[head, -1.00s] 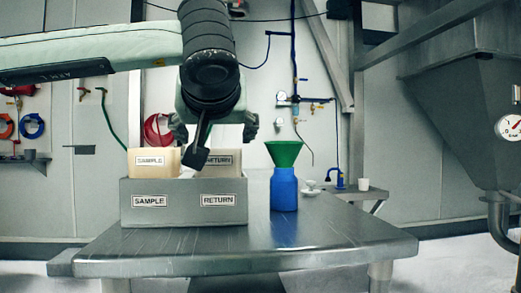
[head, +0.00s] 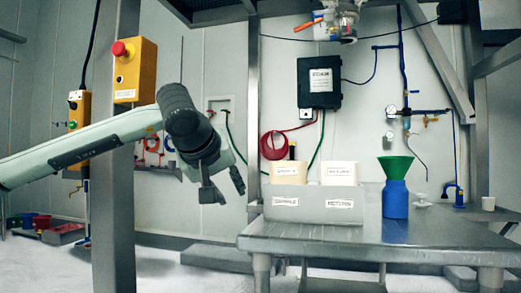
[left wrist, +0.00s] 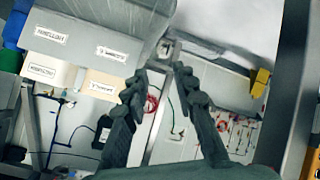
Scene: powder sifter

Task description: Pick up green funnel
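The green funnel (head: 396,166) sits upright in the mouth of a blue bottle (head: 395,198) on the metal table (head: 330,238), right of the grey box. My left gripper (head: 222,190) hangs in the air left of the table, well apart from the funnel. Its fingers are spread with nothing between them, and the left wrist view (left wrist: 165,85) also shows them apart. In that view the blue bottle (left wrist: 12,60) and a bit of green show at the left edge. My right gripper is not in view.
The grey box (head: 330,205) labelled SAMPLE and RETURN stands on the table's left part, beside the bottle, with two cream containers in it. A metal post (head: 113,200) with a yellow switch box (head: 134,72) stands at the left.

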